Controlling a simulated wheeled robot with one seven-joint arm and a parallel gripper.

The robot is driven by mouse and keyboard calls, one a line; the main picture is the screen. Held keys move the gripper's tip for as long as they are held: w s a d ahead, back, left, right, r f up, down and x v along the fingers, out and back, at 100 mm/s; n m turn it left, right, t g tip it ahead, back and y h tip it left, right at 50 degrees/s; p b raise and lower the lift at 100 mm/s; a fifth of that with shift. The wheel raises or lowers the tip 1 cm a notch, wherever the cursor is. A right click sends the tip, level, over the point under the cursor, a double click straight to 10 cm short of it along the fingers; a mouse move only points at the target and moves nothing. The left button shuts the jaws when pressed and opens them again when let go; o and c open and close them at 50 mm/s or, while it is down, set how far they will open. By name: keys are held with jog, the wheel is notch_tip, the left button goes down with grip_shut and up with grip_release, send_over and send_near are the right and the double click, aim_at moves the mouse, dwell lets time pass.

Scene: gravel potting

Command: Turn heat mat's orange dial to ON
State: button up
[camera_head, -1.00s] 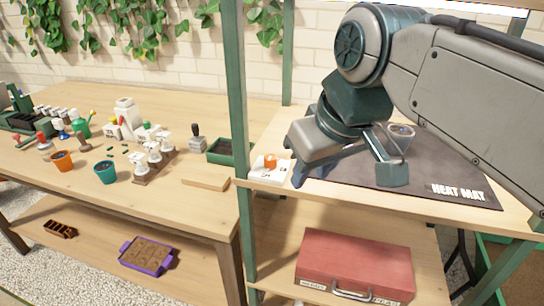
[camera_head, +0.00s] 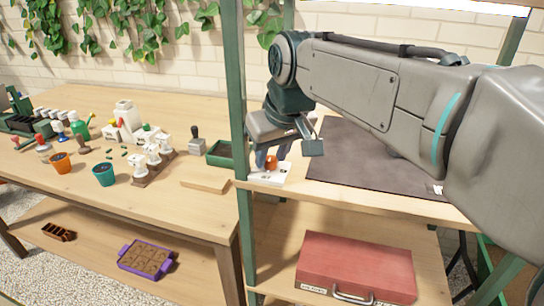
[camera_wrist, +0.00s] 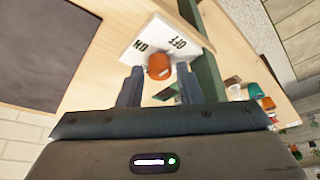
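The orange dial (camera_head: 271,162) sits on a white plate (camera_head: 264,178) at the left end of the shelf top, beside the dark heat mat (camera_head: 350,165). In the wrist view the dial (camera_wrist: 159,68) lies between the two fingertips of my gripper (camera_wrist: 160,72), which is open. The fingers stand on either side of the dial, with small gaps seeming to show. The plate (camera_wrist: 146,38) bears the words ON and OFF, upside down in this view. The dial's pointer direction cannot be told. In the head view my gripper (camera_head: 275,152) is over the plate and partly covers it.
A green shelf post (camera_head: 238,110) stands just left of the plate. The workbench left of it holds an orange pot (camera_head: 61,163), a teal pot (camera_head: 104,174) and a green tray (camera_head: 222,155). A red case (camera_head: 355,267) lies on the lower shelf. My arm covers part of the mat.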

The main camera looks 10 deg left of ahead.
jog(key=shift+f, duration=0.2)
grip_shut()
